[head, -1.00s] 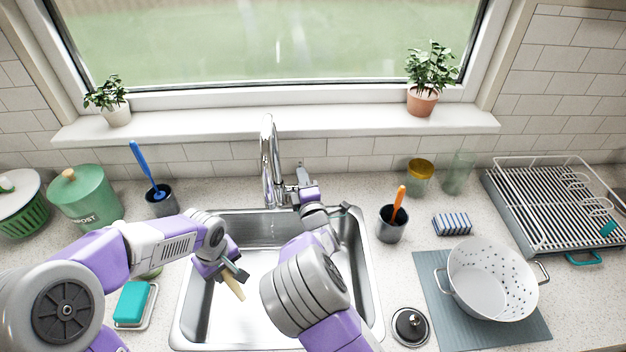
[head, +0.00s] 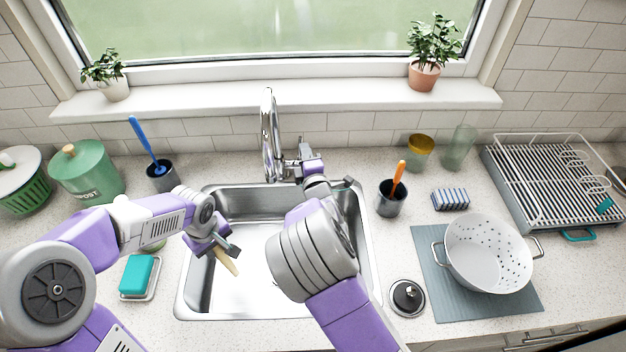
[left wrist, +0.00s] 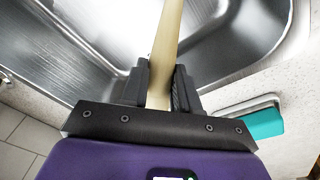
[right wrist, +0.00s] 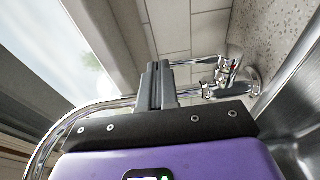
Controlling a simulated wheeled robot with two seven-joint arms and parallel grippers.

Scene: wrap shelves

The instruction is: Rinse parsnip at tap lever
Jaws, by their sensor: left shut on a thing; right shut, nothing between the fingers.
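The pale parsnip (head: 228,264) is held in my left gripper (head: 222,247), low over the left part of the sink. In the left wrist view the parsnip (left wrist: 167,38) stands between the two fingers and runs out past them over the basin. My right gripper (head: 304,150) is shut and empty beside the chrome tap (head: 268,140). In the right wrist view its closed fingers (right wrist: 157,82) are close to the chrome tap lever (right wrist: 197,62); I cannot tell whether they touch. No water shows under the spout.
The steel sink (head: 192,303) is partly covered by my right arm. A blue-brush cup (head: 162,178) stands left, an orange-handled cup (head: 391,200) right. A white colander (head: 485,262) sits on a grey mat (head: 432,295). A soap dish (head: 139,278) is at left.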

